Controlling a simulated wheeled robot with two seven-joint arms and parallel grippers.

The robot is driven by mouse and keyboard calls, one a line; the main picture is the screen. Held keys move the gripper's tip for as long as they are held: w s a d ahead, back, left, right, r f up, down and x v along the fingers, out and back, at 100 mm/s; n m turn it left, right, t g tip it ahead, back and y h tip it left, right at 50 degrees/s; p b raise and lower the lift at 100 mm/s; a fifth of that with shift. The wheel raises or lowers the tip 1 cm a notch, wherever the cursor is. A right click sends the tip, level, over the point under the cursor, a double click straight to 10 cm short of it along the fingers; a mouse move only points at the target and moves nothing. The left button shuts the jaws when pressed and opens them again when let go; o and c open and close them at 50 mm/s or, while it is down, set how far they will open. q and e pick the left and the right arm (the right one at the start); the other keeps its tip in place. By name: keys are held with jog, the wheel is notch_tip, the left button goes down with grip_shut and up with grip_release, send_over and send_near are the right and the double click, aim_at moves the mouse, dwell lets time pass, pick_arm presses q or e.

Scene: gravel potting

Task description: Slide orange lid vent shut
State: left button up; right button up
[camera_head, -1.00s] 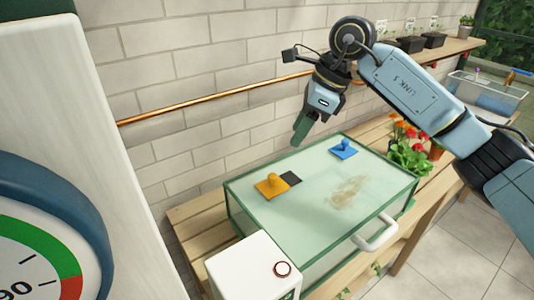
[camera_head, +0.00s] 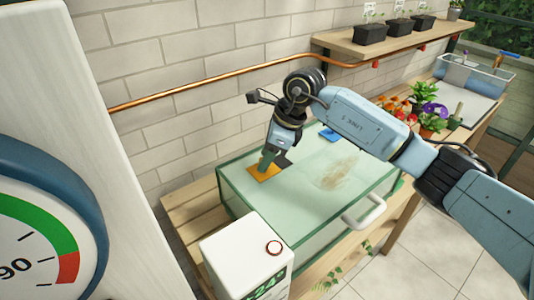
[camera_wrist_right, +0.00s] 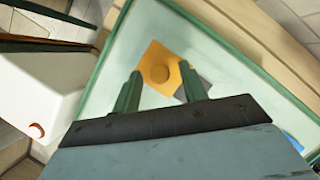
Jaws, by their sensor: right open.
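The orange lid vent (camera_head: 264,173) is a flat plate with a round knob, on the glass lid (camera_head: 300,195) of the green-framed case. A dark square opening (camera_head: 284,161) shows beside it, partly uncovered. My right gripper (camera_head: 268,160) is over the vent, pointing down. In the right wrist view the orange vent (camera_wrist_right: 160,75) lies just beyond the two green fingertips (camera_wrist_right: 160,80), which are apart with the knob between their lines. The dark opening (camera_wrist_right: 205,85) is partly behind one finger. I cannot tell if the fingers touch the knob. My left gripper is out of view.
A blue vent (camera_head: 329,134) sits farther back on the lid, partly behind my arm. A white box with a red button (camera_head: 273,247) stands close in front. Flowers (camera_head: 425,105) stand to the right.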

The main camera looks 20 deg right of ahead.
jog(key=shift+c, duration=0.5)
grip_shut()
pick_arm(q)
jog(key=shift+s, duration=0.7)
